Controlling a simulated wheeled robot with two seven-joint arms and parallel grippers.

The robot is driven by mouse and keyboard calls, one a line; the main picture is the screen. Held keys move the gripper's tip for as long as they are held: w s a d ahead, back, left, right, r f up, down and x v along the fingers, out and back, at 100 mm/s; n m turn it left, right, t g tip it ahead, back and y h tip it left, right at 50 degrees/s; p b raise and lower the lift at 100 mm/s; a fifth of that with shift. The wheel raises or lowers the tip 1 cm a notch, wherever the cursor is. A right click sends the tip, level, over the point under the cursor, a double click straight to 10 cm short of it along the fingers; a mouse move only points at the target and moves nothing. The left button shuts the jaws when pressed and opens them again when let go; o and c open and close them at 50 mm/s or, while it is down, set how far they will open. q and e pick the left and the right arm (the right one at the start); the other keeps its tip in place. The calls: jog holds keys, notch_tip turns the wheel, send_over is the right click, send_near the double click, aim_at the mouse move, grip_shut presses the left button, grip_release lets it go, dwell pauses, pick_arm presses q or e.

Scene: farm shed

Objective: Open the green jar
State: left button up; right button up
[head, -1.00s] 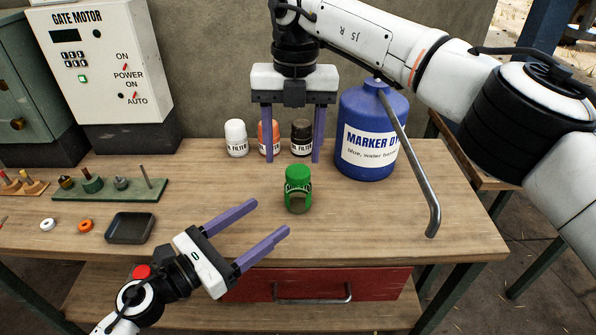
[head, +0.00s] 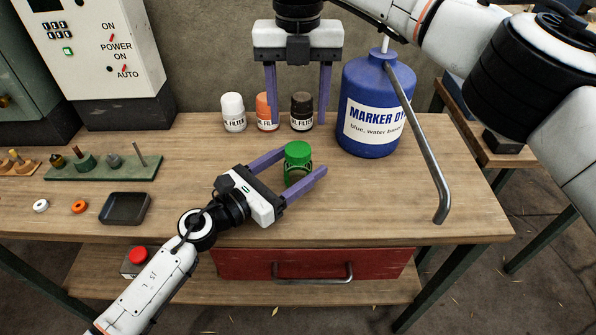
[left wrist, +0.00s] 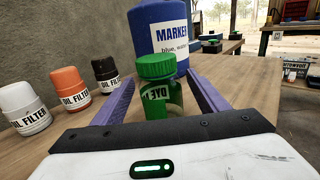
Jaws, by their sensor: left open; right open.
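The green jar (head: 298,161) stands upright on the wooden bench with its green lid on. It also shows in the left wrist view (left wrist: 158,88), between the fingers and upright. My left gripper (head: 300,162) is open, with one purple finger on each side of the jar's body, below the lid. In the left wrist view the fingers look apart from the jar. My right gripper (head: 298,108) is open and empty, pointing down above and behind the jar, in front of the oil filters. Part of the jar's lower body is hidden by the near finger.
White, orange and black oil filters (head: 301,111) stand behind the jar. A large blue marker dye jug (head: 370,110) with a metal spout (head: 425,150) stands right. A dark tray (head: 125,208) and a green peg board (head: 105,166) lie left.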

aim_at(298, 149)
pick_arm(q)
grip_shut()
pick_arm(e)
jog(key=m, duration=1.7)
jog(key=shift+f+m, duration=0.4)
jog(key=shift+m, duration=0.1)
jog(key=shift+f, duration=3.6)
